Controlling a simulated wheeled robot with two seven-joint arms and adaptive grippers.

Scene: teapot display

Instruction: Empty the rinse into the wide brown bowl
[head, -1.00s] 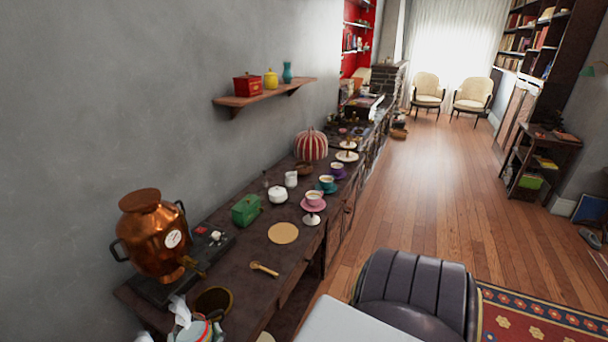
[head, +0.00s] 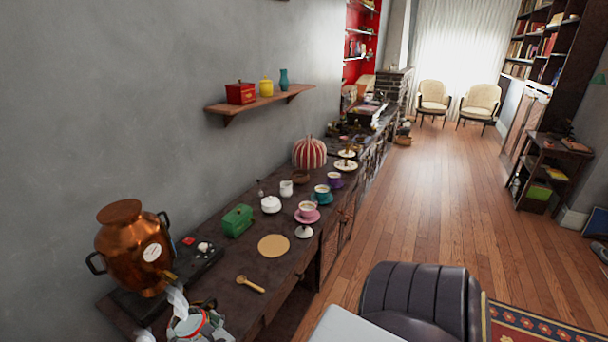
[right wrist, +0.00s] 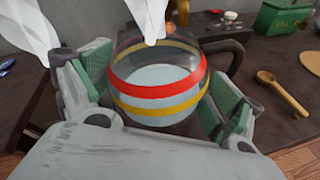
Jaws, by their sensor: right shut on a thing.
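A round glass vessel with a red and a yellow band (right wrist: 158,88) holds pale liquid. It also shows at the bottom of the head view (head: 188,327). My right gripper (right wrist: 157,95) is shut on it, with a green pad on each side. It sits low in the head view (head: 198,325), over the near end of the dark sideboard. White steam-like wisps rise at the vessel. The vessel looks roughly upright in the right wrist view. My left gripper is not in view.
A copper samovar (head: 128,246) stands left of the vessel on the sideboard (head: 225,268). A wooden spoon (head: 250,284) and a round tan mat (head: 273,246) lie to the right. A green box (head: 237,221), a white lidded pot (head: 271,204) and several cups stand farther back.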

